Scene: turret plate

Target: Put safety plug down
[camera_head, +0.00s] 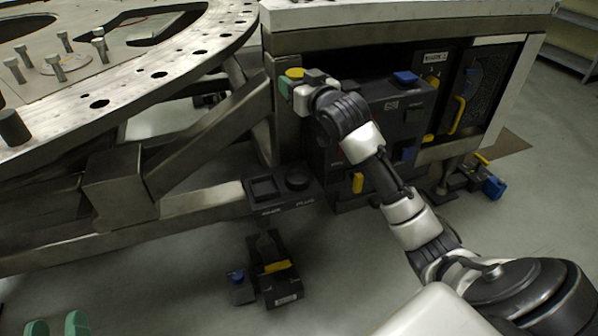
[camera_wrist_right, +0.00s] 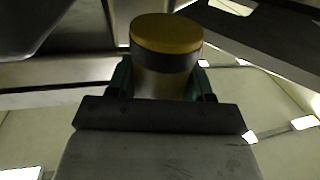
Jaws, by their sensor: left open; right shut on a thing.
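The safety plug (camera_head: 294,73), a short cylinder with a yellow top and a dark band, is in my right gripper (camera_head: 286,87). In the right wrist view the plug (camera_wrist_right: 166,45) stands up between the green fingers of the gripper (camera_wrist_right: 165,85), which is shut on it. In the head view this gripper is beside the upper left corner of the equipment bay. My left gripper (camera_head: 57,326) shows only its two green fingertips at the bottom left edge, apart and with nothing seen between them.
A dark holder (camera_head: 282,207) with a square and a round recess sits lower, on the frame beam. Dark control boxes (camera_head: 400,105) with blue and yellow parts fill the bay. Small black units (camera_head: 280,285) stand on the floor. The large turret ring (camera_head: 175,50) carries several pegs.

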